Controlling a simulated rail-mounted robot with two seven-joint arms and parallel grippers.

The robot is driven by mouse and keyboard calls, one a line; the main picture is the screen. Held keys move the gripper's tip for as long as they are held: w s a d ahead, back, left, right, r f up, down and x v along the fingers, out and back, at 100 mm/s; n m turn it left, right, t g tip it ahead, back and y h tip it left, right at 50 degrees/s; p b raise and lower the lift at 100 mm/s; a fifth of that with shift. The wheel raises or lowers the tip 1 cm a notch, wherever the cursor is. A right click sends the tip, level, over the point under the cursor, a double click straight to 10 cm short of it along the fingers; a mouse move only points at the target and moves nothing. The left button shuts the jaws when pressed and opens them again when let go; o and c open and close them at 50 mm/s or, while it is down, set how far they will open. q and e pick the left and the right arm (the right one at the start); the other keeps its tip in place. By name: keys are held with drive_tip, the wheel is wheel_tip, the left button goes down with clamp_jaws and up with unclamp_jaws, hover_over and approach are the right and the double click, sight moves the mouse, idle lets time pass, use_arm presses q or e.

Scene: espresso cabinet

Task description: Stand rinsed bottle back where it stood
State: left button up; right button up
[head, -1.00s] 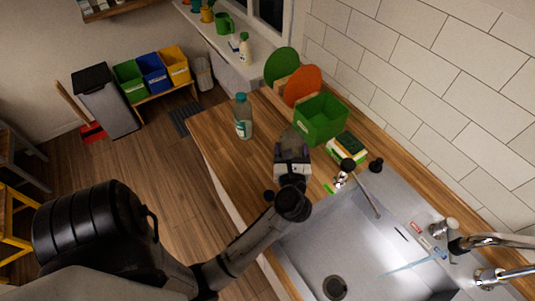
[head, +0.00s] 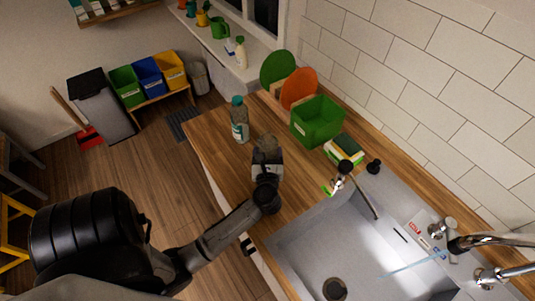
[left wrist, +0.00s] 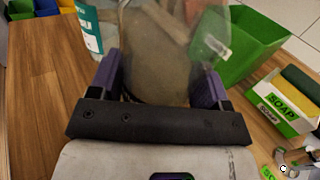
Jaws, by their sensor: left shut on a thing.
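My left gripper (left wrist: 157,85) is shut on a clear, brownish see-through bottle (left wrist: 155,50), which stands between its purple fingers in the left wrist view. In the head view this gripper (head: 267,158) is over the wooden counter (head: 215,150), left of the sink; it largely hides the held bottle there. Whether the bottle touches the counter I cannot tell. Another clear bottle with a teal cap and label (head: 240,120) stands upright on the counter, beyond and left of the gripper. It also shows partly in the left wrist view (left wrist: 90,28). My right gripper is not in view.
A green bin (head: 317,122) and a soap box with a sponge (head: 344,150) stand right of the gripper. Green and orange round boards (head: 299,87) stand behind. The sink (head: 340,235) with its tap is at the front right. The counter's left part is clear.

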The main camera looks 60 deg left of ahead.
use_arm(q)
drive_tip(key=shift+f, duration=0.15)
drive_tip(key=shift+f, duration=0.2)
drive_tip(key=o, duration=1.3)
drive_tip(key=shift+r, duration=0.1)
drive_tip(key=shift+r, duration=0.2)
drive_tip(key=shift+s+d+f, duration=0.1)
drive_tip(key=shift+d, duration=0.2)
drive_tip(key=b+v, duration=0.1)
drive_tip(key=v, duration=0.9)
drive_tip(key=shift+s+d+f, duration=0.1)
drive_tip(key=shift+s+d, duration=0.05)
drive_tip(key=shift+d, duration=0.1)
drive_tip(key=shift+s+d, duration=0.2)
drive_tip(key=shift+d, duration=0.15)
